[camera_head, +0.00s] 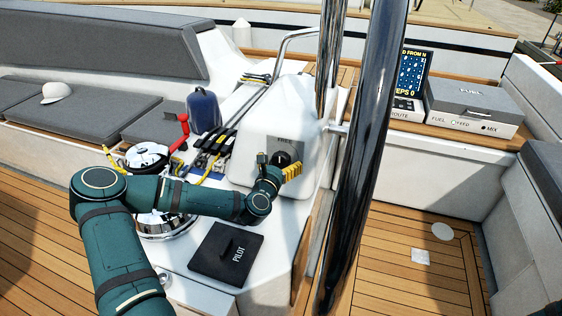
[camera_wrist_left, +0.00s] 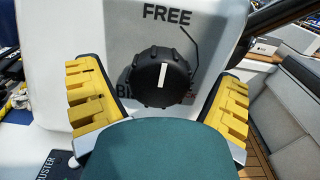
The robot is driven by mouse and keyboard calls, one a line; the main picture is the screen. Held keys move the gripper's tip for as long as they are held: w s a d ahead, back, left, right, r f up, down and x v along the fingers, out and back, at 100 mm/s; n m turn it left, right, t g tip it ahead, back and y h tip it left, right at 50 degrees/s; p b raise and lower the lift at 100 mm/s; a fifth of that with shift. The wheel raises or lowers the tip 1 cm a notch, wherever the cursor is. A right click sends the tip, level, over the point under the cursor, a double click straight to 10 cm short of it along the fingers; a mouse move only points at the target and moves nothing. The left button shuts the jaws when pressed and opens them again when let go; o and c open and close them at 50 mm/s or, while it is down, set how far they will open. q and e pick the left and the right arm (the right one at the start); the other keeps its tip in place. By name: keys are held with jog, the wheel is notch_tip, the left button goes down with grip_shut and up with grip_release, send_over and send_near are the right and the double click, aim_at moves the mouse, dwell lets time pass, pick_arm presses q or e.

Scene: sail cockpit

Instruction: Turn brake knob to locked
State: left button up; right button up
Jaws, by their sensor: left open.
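The brake knob (camera_wrist_left: 163,84) is black and ribbed, with a white pointer line standing nearly upright. It is mounted on a pale panel with FREE (camera_wrist_left: 167,14) printed above it and a thin black line at its upper right. Lettering below the knob is mostly hidden. In the head view, the knob (camera_head: 282,159) shows on a dark plate marked FREE, partly hidden by my gripper. My left gripper (camera_head: 277,172) is open in front of it. In the left wrist view, its yellow fingers (camera_wrist_left: 160,92) stand either side of the knob, with visible gaps. My right gripper is not in view.
A polished steel post (camera_head: 355,170) rises close right of the knob's white pedestal (camera_head: 288,104). A black PILOT cover (camera_head: 226,254) lies below my forearm. A red handle (camera_head: 180,132), a blue bag (camera_head: 203,111) and ropes sit to the left. The wooden floor at right is mostly clear.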

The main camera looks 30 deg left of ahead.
pick_arm(q)
jog(key=shift+w+a, duration=0.1)
jog(key=shift+w, duration=0.35)
jog(key=c, duration=1.2)
jog(key=shift+c, duration=0.2)
